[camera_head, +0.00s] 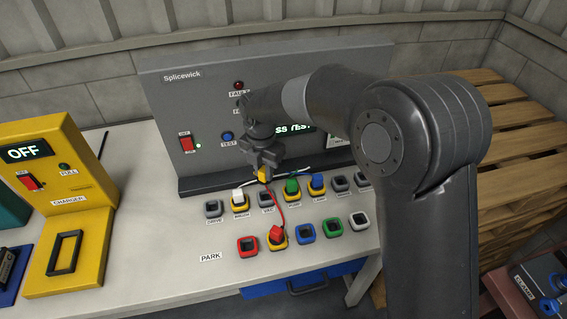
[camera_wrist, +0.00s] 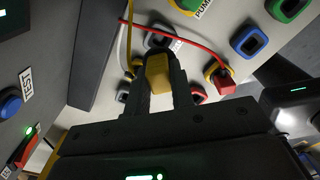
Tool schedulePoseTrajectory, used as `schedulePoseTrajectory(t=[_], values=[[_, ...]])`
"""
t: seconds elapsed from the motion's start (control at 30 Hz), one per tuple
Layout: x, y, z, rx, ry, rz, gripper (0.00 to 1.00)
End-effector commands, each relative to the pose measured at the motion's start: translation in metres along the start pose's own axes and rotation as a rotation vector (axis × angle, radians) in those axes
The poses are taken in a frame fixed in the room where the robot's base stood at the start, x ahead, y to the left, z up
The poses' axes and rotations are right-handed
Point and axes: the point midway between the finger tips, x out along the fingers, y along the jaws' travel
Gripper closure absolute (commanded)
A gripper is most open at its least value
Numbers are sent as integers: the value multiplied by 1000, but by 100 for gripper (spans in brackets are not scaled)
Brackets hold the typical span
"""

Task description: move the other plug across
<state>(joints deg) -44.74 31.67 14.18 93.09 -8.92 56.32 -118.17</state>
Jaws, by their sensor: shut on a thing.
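My gripper (camera_head: 263,172) is shut on a yellow plug (camera_wrist: 158,74), which also shows small below the fingers in the head view (camera_head: 263,177). The plug is just behind and above an empty grey socket (camera_head: 266,200) in the labelled row; whether it touches anything is hidden. A red plug (camera_head: 277,234) sits in the yellow-rimmed socket of the PARK row, its red cord running back toward the panel. It also shows in the wrist view (camera_wrist: 224,82). White (camera_head: 238,196), green (camera_head: 292,186) and blue (camera_head: 317,181) plugs stand in the labelled row.
The Splicewick panel (camera_head: 210,110) rises behind. A yellow charger (camera_head: 75,190) reading OFF stands left. Wooden pallets (camera_head: 505,150) are right. My arm hides part of the panel.

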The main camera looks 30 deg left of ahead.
Motion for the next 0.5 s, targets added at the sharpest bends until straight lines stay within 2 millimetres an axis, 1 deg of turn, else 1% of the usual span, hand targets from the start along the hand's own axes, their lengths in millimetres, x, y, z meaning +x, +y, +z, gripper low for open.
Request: schedulePoseTrajectory(t=[0.17,0.5], values=[[9,1,-1,-1,1,-1,100],[39,0,0,0,2,-1,100]])
